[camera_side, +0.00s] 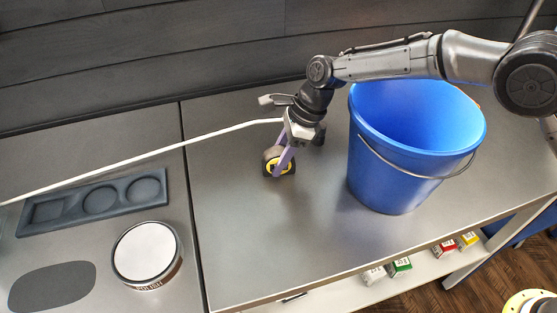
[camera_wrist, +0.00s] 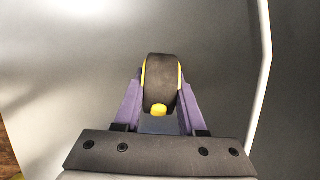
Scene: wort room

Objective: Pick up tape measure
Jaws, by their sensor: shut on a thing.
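The tape measure (camera_side: 270,157) is round, black and yellow. In the side view it is at the lower end of my gripper (camera_side: 283,163), near the middle of the metal worktop (camera_side: 240,235). In the wrist view the tape measure (camera_wrist: 161,84) sits between the two purple fingers of my gripper (camera_wrist: 160,98), one against each side. My gripper is shut on it. Whether the tape measure touches the worktop or hangs just above it, I cannot tell.
A large blue bucket (camera_side: 385,175) stands just right of my gripper. At left are a round tin (camera_side: 148,252), a dark three-hollow tray (camera_side: 60,213) and a dark oval pad (camera_side: 52,287). Small boxes (camera_side: 401,266) lie on a lower shelf. A white line crosses behind my gripper.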

